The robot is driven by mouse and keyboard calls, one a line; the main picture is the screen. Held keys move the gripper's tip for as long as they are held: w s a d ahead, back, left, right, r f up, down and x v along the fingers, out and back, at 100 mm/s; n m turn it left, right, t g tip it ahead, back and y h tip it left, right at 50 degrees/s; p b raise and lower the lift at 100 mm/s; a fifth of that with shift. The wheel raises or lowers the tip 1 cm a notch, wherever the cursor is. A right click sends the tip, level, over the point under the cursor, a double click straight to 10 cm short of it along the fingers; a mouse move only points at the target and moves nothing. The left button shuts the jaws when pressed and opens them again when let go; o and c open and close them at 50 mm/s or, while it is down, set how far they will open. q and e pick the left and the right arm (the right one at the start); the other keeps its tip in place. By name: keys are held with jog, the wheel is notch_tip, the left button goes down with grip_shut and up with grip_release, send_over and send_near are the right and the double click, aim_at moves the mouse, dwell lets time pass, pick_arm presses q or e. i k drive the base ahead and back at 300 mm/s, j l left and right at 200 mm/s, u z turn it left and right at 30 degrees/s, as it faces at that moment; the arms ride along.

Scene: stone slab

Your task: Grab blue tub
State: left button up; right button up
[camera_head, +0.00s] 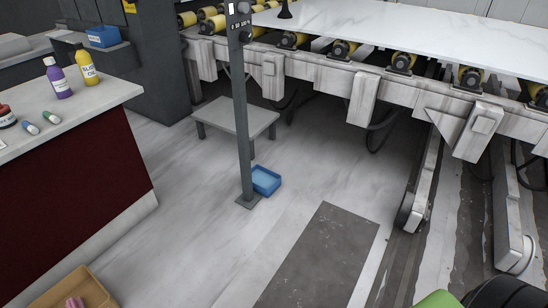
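A blue tub (265,180), open at the top, sits on the floor near the middle of the head view. It is right beside the foot of a grey post, which hides part of its left side. A second blue tub (103,36) stands on a grey surface at the upper left, with a small yellow thing by it. Neither of my grippers shows in this view.
A low grey table (236,118) stands behind the post (241,110). A roller conveyor with a white slab (400,35) runs along the back right. A red-sided counter (75,195) with bottles fills the left. A cardboard box (95,292) is at lower left. Floor before the tub is clear.

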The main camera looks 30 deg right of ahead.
aim_at(265, 182)
jog(key=z, duration=0.75)
